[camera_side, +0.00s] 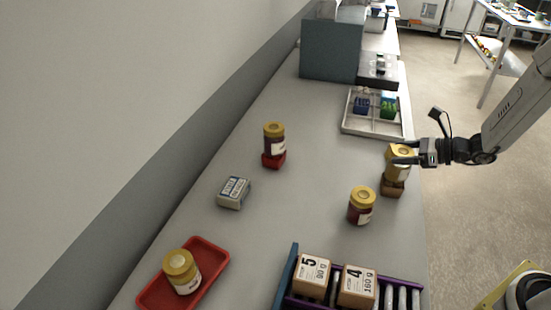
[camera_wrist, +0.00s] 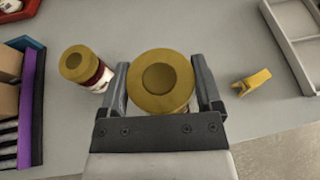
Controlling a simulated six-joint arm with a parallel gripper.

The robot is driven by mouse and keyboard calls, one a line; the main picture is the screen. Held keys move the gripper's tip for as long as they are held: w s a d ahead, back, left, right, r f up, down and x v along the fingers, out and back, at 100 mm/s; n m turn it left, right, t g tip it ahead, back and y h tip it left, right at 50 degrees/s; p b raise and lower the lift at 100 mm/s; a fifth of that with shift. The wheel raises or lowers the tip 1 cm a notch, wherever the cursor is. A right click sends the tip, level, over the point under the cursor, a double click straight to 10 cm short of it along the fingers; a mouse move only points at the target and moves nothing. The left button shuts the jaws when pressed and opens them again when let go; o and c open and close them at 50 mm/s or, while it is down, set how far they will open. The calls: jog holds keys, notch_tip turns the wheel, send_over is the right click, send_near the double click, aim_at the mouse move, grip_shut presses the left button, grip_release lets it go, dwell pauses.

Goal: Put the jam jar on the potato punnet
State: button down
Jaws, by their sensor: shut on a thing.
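My gripper (camera_wrist: 161,92) is shut on a gold-lidded jar (camera_wrist: 161,80), its fingers on either side of it. I cannot tell whether jar and pack touch; in the wrist view the jar hides the pack. Another gold-lidded jar (camera_side: 361,206), dark red inside, stands on the table nearby; it also shows in the wrist view (camera_wrist: 86,68), left of my gripper. Labels are too small to read.
A dark red jar (camera_side: 274,137) stands on a red pack (camera_side: 273,161). A yellowish jar (camera_side: 182,272) sits in a red tray (camera_side: 219,253). A small box (camera_side: 234,192), a roller rack (camera_side: 284,282) with boxes, a divided tray (camera_side: 358,130) and a yellow clip-like piece (camera_wrist: 252,82) are around.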

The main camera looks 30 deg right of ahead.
jog(key=shift+f, duration=0.25)
jog(key=shift+f, duration=0.1)
grip_release()
jog(key=shift+f, duration=0.1)
jog(key=shift+d+r, duration=0.1)
jog(key=shift+r, duration=0.1)
jog(key=v, duration=1.2)
jog(key=shift+f, duration=0.15)
dwell(0.4)
